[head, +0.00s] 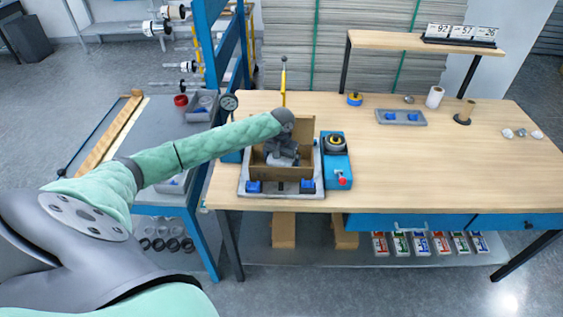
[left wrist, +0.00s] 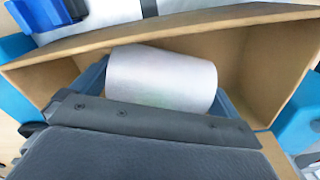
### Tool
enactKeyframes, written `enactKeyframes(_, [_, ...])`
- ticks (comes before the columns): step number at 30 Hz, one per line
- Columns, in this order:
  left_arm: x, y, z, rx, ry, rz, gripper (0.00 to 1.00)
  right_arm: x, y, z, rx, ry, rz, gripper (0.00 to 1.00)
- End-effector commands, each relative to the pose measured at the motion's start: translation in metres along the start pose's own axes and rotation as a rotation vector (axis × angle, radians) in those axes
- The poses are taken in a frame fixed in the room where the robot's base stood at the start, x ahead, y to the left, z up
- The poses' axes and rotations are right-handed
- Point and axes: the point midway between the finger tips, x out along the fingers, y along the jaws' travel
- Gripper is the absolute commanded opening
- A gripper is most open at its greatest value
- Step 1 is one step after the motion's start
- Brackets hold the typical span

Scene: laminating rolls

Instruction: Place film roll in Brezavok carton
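An open brown cardboard carton (head: 297,186) stands in a grey fixture with blue blocks at the front left of the wooden workbench. No name on it is legible. My left gripper (head: 281,158) reaches down into the carton. In the left wrist view, a white film roll (left wrist: 162,80) lies across between the blue fingers of my left gripper (left wrist: 165,92), one against each end. The roll is inside the carton (left wrist: 190,25), and I cannot tell whether it touches the floor. The gripper body hides the roll's near side. My right gripper is not in view.
A blue device (head: 337,165) with a black dial and red button stands right beside the carton. A grey tray (head: 401,117), a white roll (head: 435,97) and a brown spindle (head: 465,112) stand further back. A blue rack (head: 214,45) rises at left. The bench's right half is mostly clear.

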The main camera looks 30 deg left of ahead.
Motion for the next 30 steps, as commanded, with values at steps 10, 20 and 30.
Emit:
enactKeyframes(10, [-0.019, 0.0, -0.001, 0.001, 0.003, -0.001, 1.0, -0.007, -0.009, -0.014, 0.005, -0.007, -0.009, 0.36])
enactKeyframes(20, [-0.073, 0.0, -0.001, 0.0, 0.003, 0.0, 1.0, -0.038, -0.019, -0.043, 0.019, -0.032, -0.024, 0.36])
enactKeyframes(30, [-0.116, 0.0, -0.001, 0.0, 0.001, 0.0, 1.0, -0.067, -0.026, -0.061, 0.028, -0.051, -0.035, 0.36])
